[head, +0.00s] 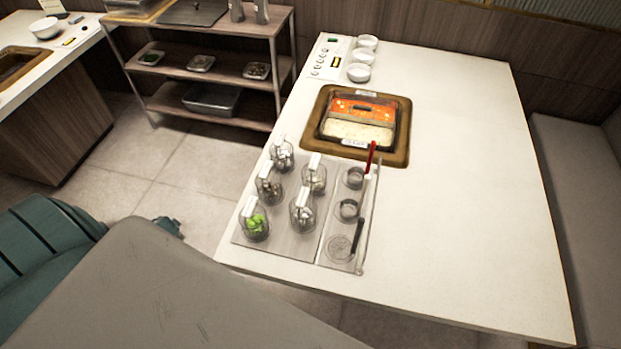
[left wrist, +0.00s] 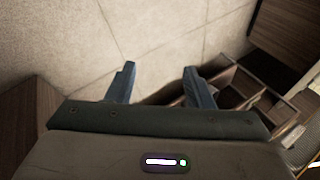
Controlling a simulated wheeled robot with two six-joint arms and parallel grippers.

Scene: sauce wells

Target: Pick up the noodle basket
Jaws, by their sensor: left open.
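A round wire-mesh basket (head: 340,248) with a dark handle, which looks like the noodle basket, lies in the front compartment of a narrow grey tray (head: 327,259) on the white table. Two round metal rings or cups sit behind it in the same tray, and a red-handled utensil (head: 370,158) stands at the tray's far end. My left gripper (left wrist: 159,70) is open and empty in the left wrist view, over the tiled floor with the shelf beyond, away from the basket. My right gripper is not in view.
Several lidded jars (head: 255,224) stand on a board left of the basket. A divided red-and-white pot (head: 357,120) sits in the table behind it. White bowls (head: 358,73) are at the back. The table's right side is clear. A shelf rack (head: 205,80) stands behind left.

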